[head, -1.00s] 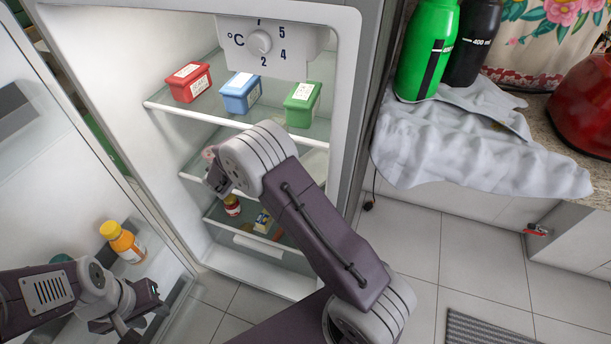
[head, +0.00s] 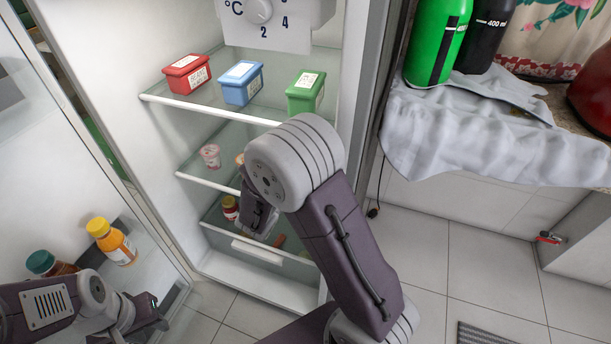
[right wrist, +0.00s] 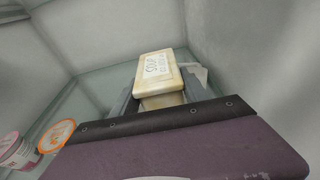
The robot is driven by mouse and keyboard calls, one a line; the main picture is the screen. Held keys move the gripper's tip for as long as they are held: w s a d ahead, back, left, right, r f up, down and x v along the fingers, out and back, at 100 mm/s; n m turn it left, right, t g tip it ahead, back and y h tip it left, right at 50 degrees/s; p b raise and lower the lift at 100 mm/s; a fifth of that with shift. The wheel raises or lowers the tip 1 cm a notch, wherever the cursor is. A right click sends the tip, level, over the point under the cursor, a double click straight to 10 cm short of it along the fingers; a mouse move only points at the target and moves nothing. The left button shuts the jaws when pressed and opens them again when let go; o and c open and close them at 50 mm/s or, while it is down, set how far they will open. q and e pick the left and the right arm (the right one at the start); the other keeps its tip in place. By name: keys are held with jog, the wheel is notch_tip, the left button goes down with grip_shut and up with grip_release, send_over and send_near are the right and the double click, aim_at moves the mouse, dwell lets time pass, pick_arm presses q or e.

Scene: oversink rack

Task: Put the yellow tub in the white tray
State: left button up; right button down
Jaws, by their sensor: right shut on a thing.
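The yellow tub (right wrist: 155,68), pale with a white printed label on its lid, is between the fingers of my right gripper (right wrist: 160,93) in the right wrist view. The gripper is shut on it, inside the fridge just above a glass shelf. In the head view my right wrist hides the tub and the fingertips. My left gripper (head: 148,312) is low at the left beside the fridge door; its jaw opening is unclear. I cannot make out a white tray in either view.
Red (head: 187,74), blue (head: 241,84) and green (head: 306,93) tubs stand on the upper glass shelf. A pink cup (head: 210,156) and an orange-lidded cup (right wrist: 57,135) stand left of my right gripper. The open door holds a yellow-capped bottle (head: 113,242).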

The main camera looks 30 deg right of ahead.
notch_tip(320, 180, down, 5)
jog(key=b, duration=0.2)
jog(key=shift+r+b, duration=0.15)
jog(key=shift+b, duration=0.25)
jog(key=shift+s+b, duration=0.1)
jog(key=shift+b, duration=0.2)
jog(key=shift+s+r, duration=0.1)
jog(key=shift+r, duration=0.1)
jog(key=shift+f, duration=0.15)
jog(key=c, duration=0.6)
grip_release()
